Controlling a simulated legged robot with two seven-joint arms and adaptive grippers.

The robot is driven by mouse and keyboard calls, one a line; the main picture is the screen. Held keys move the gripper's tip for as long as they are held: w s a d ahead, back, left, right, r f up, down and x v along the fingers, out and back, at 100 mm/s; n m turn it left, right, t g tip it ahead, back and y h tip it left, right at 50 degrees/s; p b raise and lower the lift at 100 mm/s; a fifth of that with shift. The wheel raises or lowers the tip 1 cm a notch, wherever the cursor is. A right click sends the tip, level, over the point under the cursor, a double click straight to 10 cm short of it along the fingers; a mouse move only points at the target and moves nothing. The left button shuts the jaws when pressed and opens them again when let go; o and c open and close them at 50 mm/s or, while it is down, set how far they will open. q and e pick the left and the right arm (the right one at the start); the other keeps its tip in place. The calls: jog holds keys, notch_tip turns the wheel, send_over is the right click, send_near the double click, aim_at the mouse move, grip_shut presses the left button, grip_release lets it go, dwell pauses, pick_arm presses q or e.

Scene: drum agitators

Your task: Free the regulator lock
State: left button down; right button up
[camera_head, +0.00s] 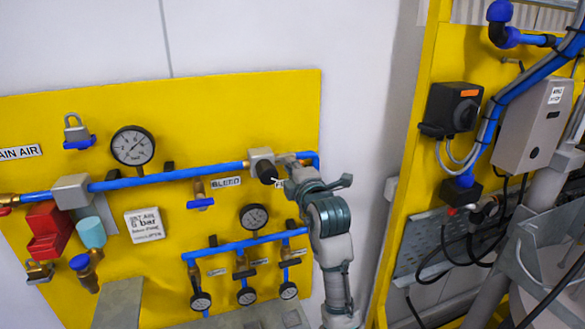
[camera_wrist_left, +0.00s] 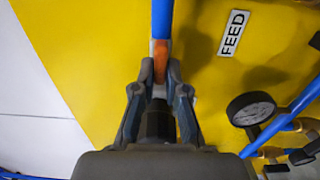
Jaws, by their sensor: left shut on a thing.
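The regulator (camera_head: 259,155) is a grey block with a black knob (camera_head: 267,173), on the blue pipe near the right edge of the yellow panel. My left gripper (camera_head: 284,178) is at the knob, reaching in from the right. In the left wrist view, my left gripper (camera_wrist_left: 160,88) has its two fingers on either side of the black knob (camera_wrist_left: 157,122) and is shut on it. An orange fitting (camera_wrist_left: 160,55) and the blue pipe show beyond the fingertips. The knob's far side is hidden, and I cannot tell the lock's position. My right gripper is not in view.
A large gauge (camera_head: 133,146), a padlock (camera_head: 77,132) and a red valve box (camera_head: 47,230) are on the panel's left. Small gauges (camera_head: 247,296) hang below. The FEED label (camera_wrist_left: 231,33) is beside the pipe. A second yellow frame (camera_head: 408,165) stands right of my arm.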

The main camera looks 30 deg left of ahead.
pick_arm(q)
jog(key=shift+f, duration=0.3)
jog(key=c, duration=1.2)
grip_release()
jog(key=shift+r, duration=0.1)
jog(key=shift+d, duration=0.1)
jog(key=v, duration=1.2)
jog(key=shift+w, duration=0.2)
